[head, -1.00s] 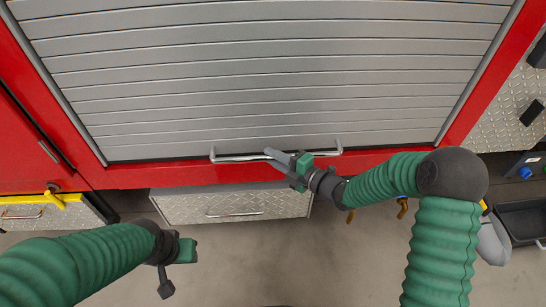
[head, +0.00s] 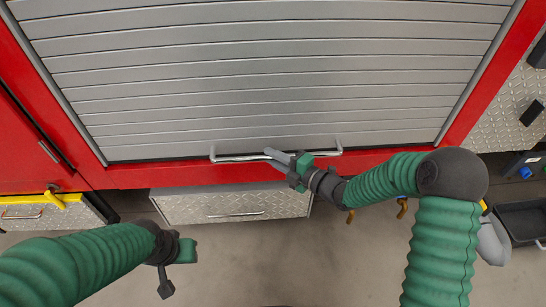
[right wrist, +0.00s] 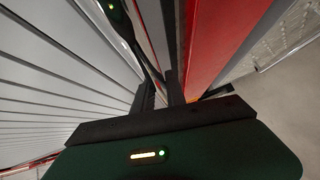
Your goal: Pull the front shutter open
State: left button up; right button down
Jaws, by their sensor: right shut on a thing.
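The front shutter (head: 270,80) is a grey slatted roller door in a red frame, and it is down. A silver bar handle (head: 236,158) runs along its bottom edge. My right gripper (head: 275,155) is at the handle and shut on it. In the right wrist view the two dark fingers (right wrist: 160,92) are close together beside the slats and the red frame; the handle between them is hard to make out. My left gripper (head: 168,265) hangs at lower left, away from the shutter; its jaw opening cannot be made out.
Below the shutter is a diamond-plate drawer (head: 232,207) with its own handle. A yellow-edged drawer (head: 45,212) is at the left. A black tray (head: 522,220) stands at the far right. The grey floor (head: 300,265) between my arms is clear.

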notch_tip(320, 180, up, 108)
jog(key=p, duration=7.4)
jog(key=shift+p, duration=0.35)
jog(key=shift+f, duration=0.15)
jog(key=c, duration=1.4)
grip_release()
jog(key=shift+f, duration=0.1)
jog(key=shift+o, duration=0.2)
jog(key=b+v, duration=0.7)
jog(key=v, duration=0.9)
jog(key=shift+d, duration=0.4)
